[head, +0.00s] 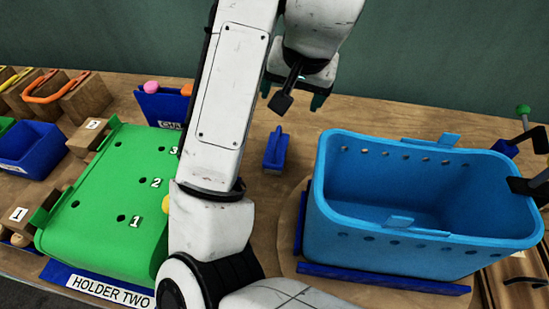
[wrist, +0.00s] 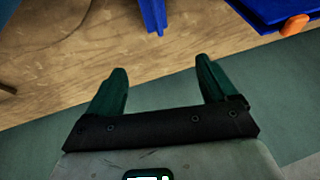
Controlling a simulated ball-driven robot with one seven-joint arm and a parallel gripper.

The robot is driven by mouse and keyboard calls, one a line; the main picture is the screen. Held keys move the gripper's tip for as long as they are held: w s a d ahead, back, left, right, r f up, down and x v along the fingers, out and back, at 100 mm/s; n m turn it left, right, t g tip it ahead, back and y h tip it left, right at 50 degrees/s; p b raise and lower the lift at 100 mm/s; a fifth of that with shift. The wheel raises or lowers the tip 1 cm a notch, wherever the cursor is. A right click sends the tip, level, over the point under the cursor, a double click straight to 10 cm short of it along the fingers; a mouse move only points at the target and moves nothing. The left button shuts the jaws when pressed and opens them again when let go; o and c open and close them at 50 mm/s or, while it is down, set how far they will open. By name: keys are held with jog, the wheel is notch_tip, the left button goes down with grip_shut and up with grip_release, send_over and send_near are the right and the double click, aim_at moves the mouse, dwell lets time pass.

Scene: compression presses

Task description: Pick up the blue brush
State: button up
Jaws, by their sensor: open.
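The blue brush (head: 275,155) lies on the wooden table between my arm and the light blue basket in the head view. A blue piece that looks like part of the brush (wrist: 153,14) is cut off by the top edge of the wrist view. My gripper (head: 293,96) is above the table, farther back than the brush in the head view. In the wrist view my gripper (wrist: 162,70) has its two green fingers spread apart with nothing between them. The brush is beyond the fingertips and apart from them.
The light blue basket (head: 420,250) stands to the right of the brush. A green holder (head: 100,220) stands at the left, partly behind my arm. A dark blue box marked with chalk lettering (head: 160,106) is at the back left. A green wall (head: 450,60) closes the back.

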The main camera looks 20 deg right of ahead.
jog(key=b, duration=0.6)
send_near(279, 146)
jog(key=w+f, duration=0.2)
jog(key=shift+d+f+b, duration=0.25)
jog(key=shift+d+b, duration=0.1)
jog(key=shift+d, duration=0.05)
jog(key=x, duration=0.4)
jog(key=shift+a+f, duration=0.25)
jog(key=shift+a, duration=0.1)
jog(key=shift+w+d+f, duration=0.1)
jog(key=shift+w+f, duration=0.2)
jog(key=shift+f, duration=0.25)
jog(key=shift+c, duration=0.2)
